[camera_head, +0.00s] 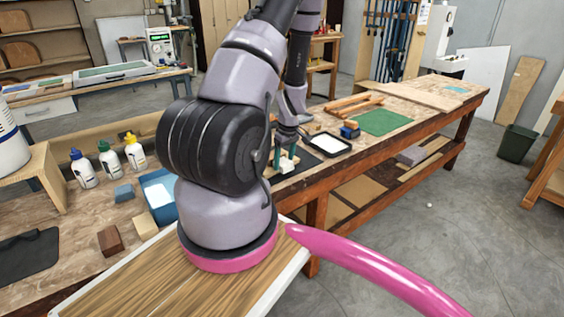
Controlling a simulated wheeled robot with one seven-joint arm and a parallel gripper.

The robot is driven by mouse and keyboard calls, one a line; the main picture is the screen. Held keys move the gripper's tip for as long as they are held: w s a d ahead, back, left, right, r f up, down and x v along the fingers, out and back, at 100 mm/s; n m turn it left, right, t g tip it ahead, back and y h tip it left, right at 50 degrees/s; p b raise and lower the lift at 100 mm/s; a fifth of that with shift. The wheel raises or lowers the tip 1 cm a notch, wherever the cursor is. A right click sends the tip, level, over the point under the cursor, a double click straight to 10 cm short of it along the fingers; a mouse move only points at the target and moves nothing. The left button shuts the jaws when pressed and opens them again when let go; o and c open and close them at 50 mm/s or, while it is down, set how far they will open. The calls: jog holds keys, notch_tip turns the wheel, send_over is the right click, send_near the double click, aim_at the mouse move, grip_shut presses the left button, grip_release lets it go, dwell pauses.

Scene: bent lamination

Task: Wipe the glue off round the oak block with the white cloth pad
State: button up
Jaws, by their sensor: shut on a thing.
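My gripper (287,157) is at the far end of my arm, low over a dark mat (300,163) on the long workbench. It is shut on a small white thing, which looks like the white cloth pad (286,167). The pad is small in view and partly hidden by the gripper. I cannot tell whether it touches the mat. Two wooden blocks lie on the near bench at left: a dark brown block (110,241) and a lighter brown block (145,224). I cannot tell which block is the oak one, and no glue can be made out.
A black-rimmed tray with a white inside (328,143) and a blue object (349,131) lie right of the gripper. Farther back are a green mat (385,122) and wooden strips (352,104). A blue tray (158,197) and several glue bottles (107,157) stand left of my arm.

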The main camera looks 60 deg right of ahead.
jog(key=shift+s+d+r, duration=0.15)
jog(key=shift+d, duration=0.6)
jog(key=shift+d, duration=0.1)
jog(key=shift+s+d, duration=0.15)
jog(key=shift+d, duration=0.55)
jog(key=shift+s+a+r, duration=0.1)
jog(key=shift+s+r, duration=0.3)
jog(key=shift+r, duration=0.35)
jog(key=shift+s+a+r, duration=0.1)
jog(key=shift+s+r, duration=0.25)
jog(key=shift+r, duration=0.4)
notch_tip(320, 180, up, 7)
jog(key=shift+w+f, duration=0.1)
